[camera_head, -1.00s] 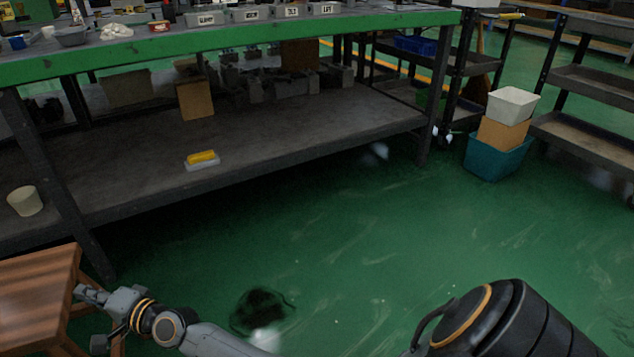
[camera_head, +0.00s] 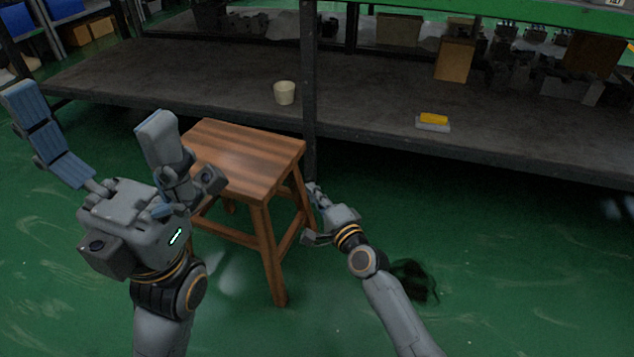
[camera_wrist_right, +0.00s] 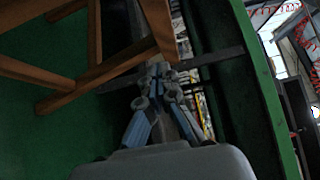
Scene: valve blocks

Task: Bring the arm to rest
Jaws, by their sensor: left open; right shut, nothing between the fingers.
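My left gripper (camera_head: 88,112) stands large at the left of the head view, its two blue-grey fingers spread wide and pointing up, with nothing between them. It is left of the wooden stool (camera_head: 240,152) as seen in that view. My right gripper (camera_head: 314,192) is beside the right edge of the stool seat, low in front of the bench, and its fingers are shut on nothing. In the right wrist view its closed fingers (camera_wrist_right: 158,78) meet, with the stool's legs (camera_wrist_right: 95,70) beyond them. I cannot tell whether the right gripper touches the stool.
A dark bench shelf (camera_head: 210,65) runs across the back, with a bench leg (camera_head: 309,90) behind the stool. On the shelf are a cream cup (camera_head: 284,92) and a yellow-topped brush or block (camera_head: 433,122). Green floor (camera_head: 530,270) is open at the right.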

